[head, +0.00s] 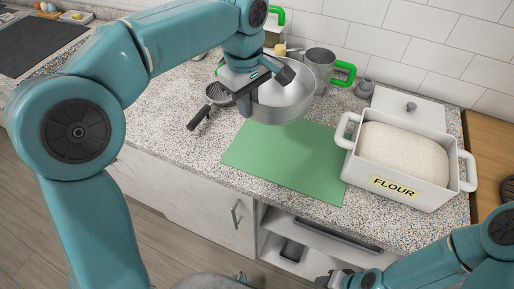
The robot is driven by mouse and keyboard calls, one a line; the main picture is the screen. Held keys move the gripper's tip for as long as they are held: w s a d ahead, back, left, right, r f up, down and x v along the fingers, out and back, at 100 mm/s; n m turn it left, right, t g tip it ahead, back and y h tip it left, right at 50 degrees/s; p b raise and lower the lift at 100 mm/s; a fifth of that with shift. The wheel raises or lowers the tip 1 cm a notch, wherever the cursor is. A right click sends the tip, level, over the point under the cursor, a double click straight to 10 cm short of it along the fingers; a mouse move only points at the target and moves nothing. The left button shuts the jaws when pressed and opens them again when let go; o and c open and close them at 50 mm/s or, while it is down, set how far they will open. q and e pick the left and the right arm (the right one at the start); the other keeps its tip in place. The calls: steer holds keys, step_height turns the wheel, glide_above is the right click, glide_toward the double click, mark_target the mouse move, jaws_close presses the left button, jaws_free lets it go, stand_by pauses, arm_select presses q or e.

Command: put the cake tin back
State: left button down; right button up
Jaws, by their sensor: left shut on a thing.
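A round silver metal tin (287,100), which looks like the cake tin, is gripped at its left rim by my left gripper (262,78). The tin is over the back edge of a green mat (285,165); I cannot tell whether it touches the mat or hangs above it. My left gripper and arm hide part of the tin's left side. My right arm comes in at the bottom right. Its gripper (334,279) is low, in front of the counter and away from the tin, and its jaws are not clear.
A white bin marked FLOUR (404,195) stands right of the mat. A grey metal mug with a green handle (320,66) and a small grey item (364,88) stand behind. A dark-handled strainer (217,95) lies left. The mat's front is bare.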

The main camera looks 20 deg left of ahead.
mark_target(250, 160)
arm_select(q)
step_height(250, 160, down, 17)
steer(key=shift+a+r, duration=0.1)
stand_by(0.3)
steer(key=shift+f+b, duration=0.25)
steer(key=shift+b, duration=0.2)
steer(key=c, duration=1.2)
jaws_free()
steer(key=shift+c, duration=0.2)
steer(key=shift+r, duration=0.1)
step_height(250, 160, up, 12)
steer(key=shift+s+a+r+p, duration=0.15)
steer(key=shift+s+p, duration=0.1)
steer(key=shift+p, duration=0.1)
